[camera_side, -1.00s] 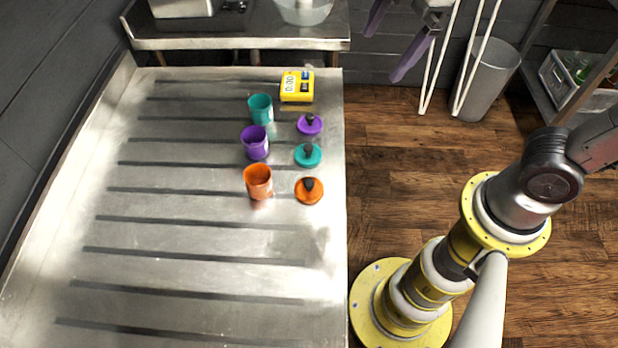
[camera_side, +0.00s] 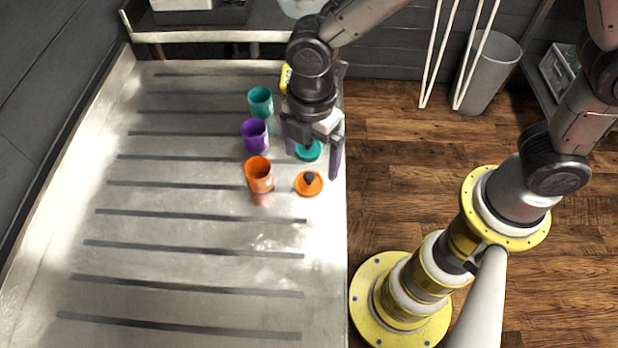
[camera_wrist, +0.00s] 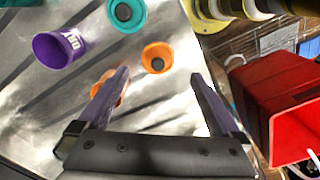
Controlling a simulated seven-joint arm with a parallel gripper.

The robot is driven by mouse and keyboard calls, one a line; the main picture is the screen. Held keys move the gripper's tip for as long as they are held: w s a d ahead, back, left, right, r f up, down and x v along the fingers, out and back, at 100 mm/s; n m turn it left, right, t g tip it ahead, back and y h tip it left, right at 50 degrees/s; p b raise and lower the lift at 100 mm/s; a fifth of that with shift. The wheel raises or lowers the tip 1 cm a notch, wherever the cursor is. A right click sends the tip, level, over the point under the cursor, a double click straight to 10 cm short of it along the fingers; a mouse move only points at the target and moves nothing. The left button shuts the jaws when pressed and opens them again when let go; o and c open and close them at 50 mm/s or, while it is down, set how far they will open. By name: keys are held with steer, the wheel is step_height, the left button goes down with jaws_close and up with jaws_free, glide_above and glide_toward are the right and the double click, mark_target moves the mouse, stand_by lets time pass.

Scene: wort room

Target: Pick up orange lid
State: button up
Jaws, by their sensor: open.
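The orange lid (camera_side: 308,188) with a black knob lies flat on the metal table, right of the orange cup (camera_side: 259,176). It also shows in the wrist view (camera_wrist: 148,52), just beyond the space between my fingertips. My gripper (camera_side: 312,164) is open and empty, pointing down above the table near the teal lid (camera_side: 307,152). In the side view its fingers are just behind the orange lid. In the wrist view my gripper (camera_wrist: 160,75) has one finger partly covering the orange cup (camera_wrist: 105,80).
A purple cup (camera_side: 254,136) and a teal cup (camera_side: 260,102) stand left of my gripper. My arm hides the purple lid and most of the yellow timer (camera_side: 285,77). A red container (camera_wrist: 285,90) shows at right in the wrist view. The table's front is clear.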

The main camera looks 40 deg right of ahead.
mark_target(310, 174)
steer(key=shift+w+f, duration=0.2)
steer(key=shift+f, duration=2.9)
steer(key=c, duration=1.3)
steer(key=shift+o, duration=0.2)
steer(key=shift+r, duration=0.1)
